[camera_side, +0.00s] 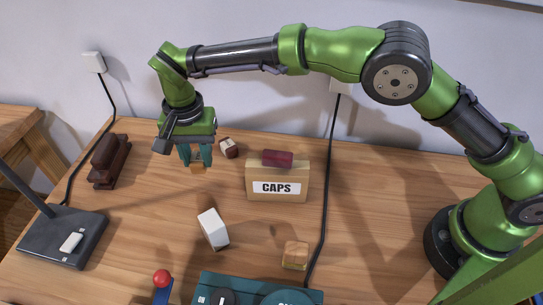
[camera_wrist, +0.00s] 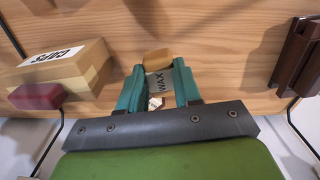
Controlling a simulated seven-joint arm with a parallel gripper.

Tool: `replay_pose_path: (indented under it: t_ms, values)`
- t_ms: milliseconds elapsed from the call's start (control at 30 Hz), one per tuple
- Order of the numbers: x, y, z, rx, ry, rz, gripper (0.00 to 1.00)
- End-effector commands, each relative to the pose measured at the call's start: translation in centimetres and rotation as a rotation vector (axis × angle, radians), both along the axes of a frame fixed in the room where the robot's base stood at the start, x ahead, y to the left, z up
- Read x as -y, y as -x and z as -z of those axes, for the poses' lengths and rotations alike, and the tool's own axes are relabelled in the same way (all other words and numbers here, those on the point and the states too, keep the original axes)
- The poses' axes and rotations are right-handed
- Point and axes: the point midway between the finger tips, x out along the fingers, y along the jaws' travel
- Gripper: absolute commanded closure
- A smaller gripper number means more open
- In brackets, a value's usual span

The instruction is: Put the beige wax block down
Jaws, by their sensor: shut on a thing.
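The beige wax block (camera_wrist: 158,58) is between the teal fingers of my gripper (camera_wrist: 159,74), with a grey "WAX" label facing the wrist camera. In the side view my gripper (camera_side: 197,160) points down at the back left of the table, shut on the block. Only the block's lower end (camera_side: 198,169) shows below the fingertips there. It looks close to the wood, but I cannot tell whether it touches.
The "CAPS" box (camera_side: 262,170) with a dark red block (camera_side: 278,158) on top stands right of my gripper. A small red-and-white piece (camera_side: 229,148) is close behind. A brown stand (camera_side: 109,162) is left; a white block (camera_side: 213,229) and wooden block (camera_side: 295,255) are nearer the front.

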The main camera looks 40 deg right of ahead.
Motion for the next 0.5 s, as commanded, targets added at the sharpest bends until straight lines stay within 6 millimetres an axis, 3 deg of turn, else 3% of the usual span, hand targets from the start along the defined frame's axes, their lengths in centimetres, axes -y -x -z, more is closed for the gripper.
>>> replay_pose_path:
  t_ms: [233,333,500]
  values:
    - [1.9,-1.2,-4.7,0.029,-0.026,0.04,0.97]
    - [4.9,-1.1,-6.5,0.025,-0.032,0.081,0.97]
    - [10.9,0.3,-7.8,0.023,-0.031,0.093,0.97]
